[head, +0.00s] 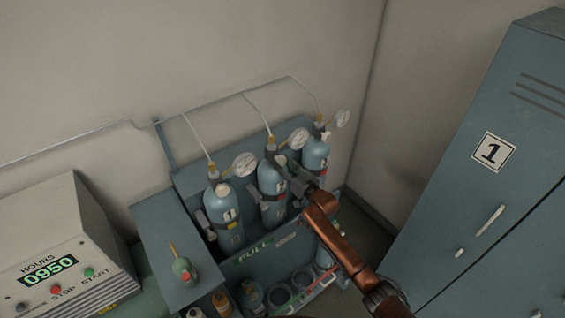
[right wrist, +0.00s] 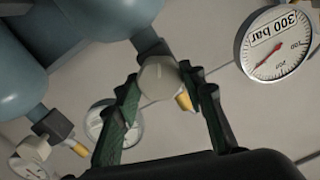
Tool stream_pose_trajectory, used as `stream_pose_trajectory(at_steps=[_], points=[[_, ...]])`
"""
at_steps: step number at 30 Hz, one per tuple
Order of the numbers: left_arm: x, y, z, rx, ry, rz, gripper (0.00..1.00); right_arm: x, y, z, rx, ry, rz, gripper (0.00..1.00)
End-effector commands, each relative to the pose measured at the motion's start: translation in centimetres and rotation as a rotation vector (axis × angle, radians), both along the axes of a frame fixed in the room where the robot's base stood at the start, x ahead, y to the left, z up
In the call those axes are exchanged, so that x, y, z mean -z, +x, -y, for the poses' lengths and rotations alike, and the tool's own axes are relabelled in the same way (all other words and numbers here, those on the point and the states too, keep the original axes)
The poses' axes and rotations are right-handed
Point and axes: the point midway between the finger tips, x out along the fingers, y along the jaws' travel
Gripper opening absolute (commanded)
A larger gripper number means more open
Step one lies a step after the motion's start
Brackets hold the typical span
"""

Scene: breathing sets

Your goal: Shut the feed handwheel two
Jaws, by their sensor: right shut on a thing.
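Three blue gas cylinders stand in a rack, the left one (head: 222,212) marked 1, the middle one (head: 270,181) beside it and the right one (head: 315,155) at the far end. My right gripper (head: 281,164) reaches the valve at the top of the middle cylinder. In the right wrist view, its green-padded fingers (right wrist: 158,100) are shut on a pale round handwheel (right wrist: 157,78) with a brass fitting beside it. The wheel is mostly hidden by the gripper in the head view. My left gripper is not in view.
Pressure gauges stand close by, one (head: 299,138) near the gripper; another, marked 300 bar (right wrist: 275,43), shows in the wrist view. Thin pipes run up to the wall. A console (head: 58,250) reads 0950 at left. A locker (head: 490,170) marked 1 stands at right.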

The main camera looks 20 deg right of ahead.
Motion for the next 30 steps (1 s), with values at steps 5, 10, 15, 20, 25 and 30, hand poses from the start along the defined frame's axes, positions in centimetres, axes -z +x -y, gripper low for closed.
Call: stream_pose_trajectory(at_steps=[5,10,15,20,25,30], points=[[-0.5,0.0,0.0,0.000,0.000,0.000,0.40,0.2,-0.1,0.0,0.001,0.160,-0.064,0.13],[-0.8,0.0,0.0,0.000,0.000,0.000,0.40,0.2,-0.1,0.0,0.002,0.311,-0.118,0.13],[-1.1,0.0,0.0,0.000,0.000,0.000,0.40,0.3,-0.1,0.0,0.001,0.463,-0.174,0.13],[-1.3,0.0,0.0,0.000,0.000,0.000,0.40,0.3,-0.1,0.0,0.000,0.606,-0.226,0.13],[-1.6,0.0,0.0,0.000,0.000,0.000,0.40,0.3,-0.1,0.0,0.001,0.759,-0.281,0.13],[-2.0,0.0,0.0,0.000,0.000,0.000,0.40,0.3,-0.1,0.0,0.001,0.911,-0.337,0.13]])
